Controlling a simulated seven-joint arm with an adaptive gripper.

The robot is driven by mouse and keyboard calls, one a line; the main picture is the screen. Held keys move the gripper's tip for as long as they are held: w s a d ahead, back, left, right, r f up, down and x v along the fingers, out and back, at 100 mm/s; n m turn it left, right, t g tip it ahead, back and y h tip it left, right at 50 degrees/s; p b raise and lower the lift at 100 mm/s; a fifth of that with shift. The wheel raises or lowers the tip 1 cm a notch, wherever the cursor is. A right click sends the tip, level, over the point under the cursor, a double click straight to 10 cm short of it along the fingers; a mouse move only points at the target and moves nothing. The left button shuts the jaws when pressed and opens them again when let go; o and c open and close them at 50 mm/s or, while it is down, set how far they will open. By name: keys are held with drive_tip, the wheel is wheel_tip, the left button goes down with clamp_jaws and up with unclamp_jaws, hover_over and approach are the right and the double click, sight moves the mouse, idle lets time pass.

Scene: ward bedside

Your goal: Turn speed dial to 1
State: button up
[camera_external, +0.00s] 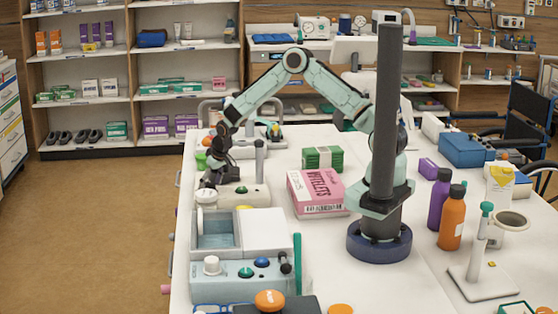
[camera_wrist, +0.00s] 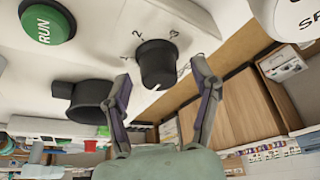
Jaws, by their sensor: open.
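The speed dial (camera_wrist: 156,65) is a black knob on a white panel in the wrist view, with the numbers 1, 2 and 3 printed around it. A small pale mark shows at its lower rim; I cannot tell for sure which number it points to. My gripper (camera_wrist: 161,72) is open, with one finger on each side of the dial in this view; contact is not clear. In the external view my gripper (camera_external: 212,178) is low over a white device (camera_external: 250,194), and the dial is hidden there.
A green RUN button (camera_wrist: 47,24) and a black knob-like part (camera_wrist: 85,100) are near the dial, left of it. A white round part (camera_wrist: 300,18) is at upper right. A blue-grey device (camera_external: 236,280) and a pink box (camera_external: 315,193) stand close by.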

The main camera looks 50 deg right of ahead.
drive_tip(key=shift+w+f, duration=0.1)
drive_tip(key=shift+f, duration=0.1)
clamp_jaws()
drive_tip(key=shift+m, duration=0.3)
drive_tip(key=m+h, duration=0.2)
drive_tip(key=m, duration=0.3)
drive_tip(key=m+g+h, duration=0.1)
drive_tip(key=m, duration=0.2)
drive_tip(key=m+g, duration=0.1)
drive_tip(key=m, duration=0.2)
drive_tip(key=shift+h, duration=0.4)
idle(0.4)
